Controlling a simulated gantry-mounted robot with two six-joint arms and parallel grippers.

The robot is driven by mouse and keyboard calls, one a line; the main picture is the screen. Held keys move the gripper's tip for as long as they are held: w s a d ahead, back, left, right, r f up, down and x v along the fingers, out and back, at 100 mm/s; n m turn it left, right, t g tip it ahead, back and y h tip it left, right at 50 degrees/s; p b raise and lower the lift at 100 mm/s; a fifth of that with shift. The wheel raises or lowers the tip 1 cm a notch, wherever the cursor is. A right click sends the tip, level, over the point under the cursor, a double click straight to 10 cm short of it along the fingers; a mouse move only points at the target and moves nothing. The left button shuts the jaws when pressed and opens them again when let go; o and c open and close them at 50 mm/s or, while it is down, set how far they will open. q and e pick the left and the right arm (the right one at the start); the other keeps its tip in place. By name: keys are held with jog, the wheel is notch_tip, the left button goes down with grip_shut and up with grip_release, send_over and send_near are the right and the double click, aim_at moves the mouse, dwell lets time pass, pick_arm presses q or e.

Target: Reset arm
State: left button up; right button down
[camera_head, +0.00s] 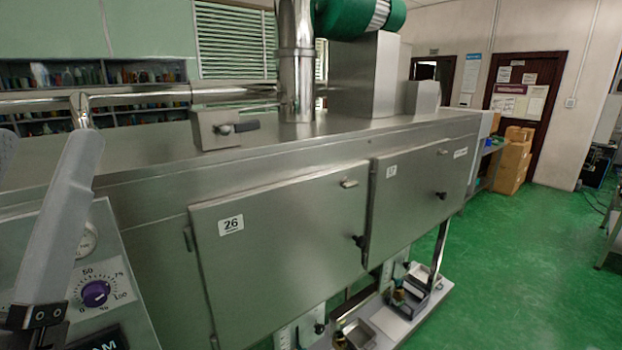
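My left gripper (45,147) shows at the left edge, partly cut off by the frame. Its long grey finger points up, and part of a second finger shows at the edge, with a wide gap between them. Nothing shows between them. The gripper is in front of a steel control panel with a purple knob (95,293) on a numbered dial. My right gripper is not in view.
A long steel machine fills the middle, with a door marked 26 (280,245) and another door (420,195) beside it. A lever box (220,128) and a vertical pipe (296,65) stand on top. Cardboard boxes (512,160) stand behind. Green floor (530,260) is open at right.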

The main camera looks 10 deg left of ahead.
pick_arm(q)
notch_tip(320, 180, up, 35)
jog(key=d+m+h+p, duration=0.1)
jog(key=d+h+p, duration=0.1)
jog(key=p, duration=3.4)
jog(key=shift+w+r+h, duration=0.2)
jog(key=shift+h, duration=0.7)
